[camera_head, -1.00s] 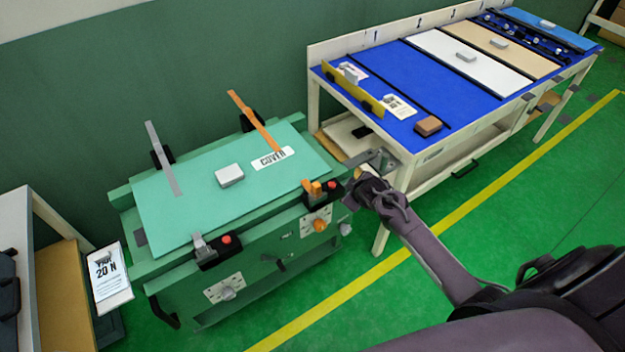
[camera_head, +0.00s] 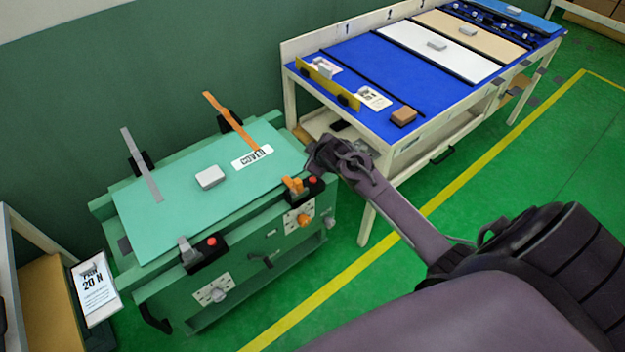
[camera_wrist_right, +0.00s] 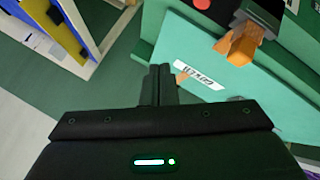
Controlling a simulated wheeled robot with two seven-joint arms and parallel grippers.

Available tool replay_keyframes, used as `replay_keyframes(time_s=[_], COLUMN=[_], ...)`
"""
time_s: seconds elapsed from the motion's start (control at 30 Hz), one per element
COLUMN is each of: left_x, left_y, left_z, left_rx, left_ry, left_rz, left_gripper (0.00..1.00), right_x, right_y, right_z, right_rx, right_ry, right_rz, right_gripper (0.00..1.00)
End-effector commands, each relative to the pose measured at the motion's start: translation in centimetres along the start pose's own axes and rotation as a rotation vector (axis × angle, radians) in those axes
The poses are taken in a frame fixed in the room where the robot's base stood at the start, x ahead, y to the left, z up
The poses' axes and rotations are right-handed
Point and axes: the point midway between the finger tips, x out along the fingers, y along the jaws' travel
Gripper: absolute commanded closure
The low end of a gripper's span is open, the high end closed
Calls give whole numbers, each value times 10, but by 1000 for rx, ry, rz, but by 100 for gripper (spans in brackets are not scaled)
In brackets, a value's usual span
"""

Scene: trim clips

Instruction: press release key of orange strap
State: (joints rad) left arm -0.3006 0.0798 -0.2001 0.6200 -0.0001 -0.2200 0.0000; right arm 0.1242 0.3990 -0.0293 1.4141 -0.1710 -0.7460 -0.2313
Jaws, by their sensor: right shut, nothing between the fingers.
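The orange strap (camera_head: 230,120) sticks up from the far edge of the teal cover (camera_head: 150,222), its lower end by the COVER label (camera_head: 252,157). An orange buckle piece (camera_head: 294,186) sits at the near right edge, with a red key (camera_head: 313,180) beside it on a black housing. In the right wrist view the orange piece (camera_wrist_right: 238,46) and the red key (camera_wrist_right: 202,4) show at the top. My right gripper (camera_wrist_right: 158,72) is shut and empty, apart from the key. In the head view my right gripper (camera_head: 322,158) is just beyond the buckle, above the cover's right end. My left gripper is not in view.
A grey strap (camera_head: 142,165) and a second red key (camera_head: 211,241) are on the left of the green bench. A grey block (camera_head: 210,177) lies on the cover. A blue-topped table (camera_head: 380,75) stands close behind my right gripper. Green floor is clear at right.

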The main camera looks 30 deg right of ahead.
Motion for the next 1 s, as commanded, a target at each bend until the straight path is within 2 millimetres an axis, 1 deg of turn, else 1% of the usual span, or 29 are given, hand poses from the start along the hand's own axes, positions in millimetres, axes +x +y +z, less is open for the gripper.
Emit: replay_keyframes(time_s=[0.03,0.17,0.4,0.47,0.7,1.0], left_x=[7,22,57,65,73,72], left_y=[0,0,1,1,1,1], left_z=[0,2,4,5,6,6], left_rx=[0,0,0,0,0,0], left_ry=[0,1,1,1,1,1], left_rz=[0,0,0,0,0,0], left_gripper=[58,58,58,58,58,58], right_x=[5,16,41,46,58,58], right_y=[-4,-12,-30,-34,-42,-42], right_z=[4,12,30,34,42,42], right_rx=[0,1,1,1,1,1], right_ry=[-1,-1,-1,-1,-1,0], right_rz=[-1,-1,0,0,0,0], right_gripper=[100,100,100,100,100,100])
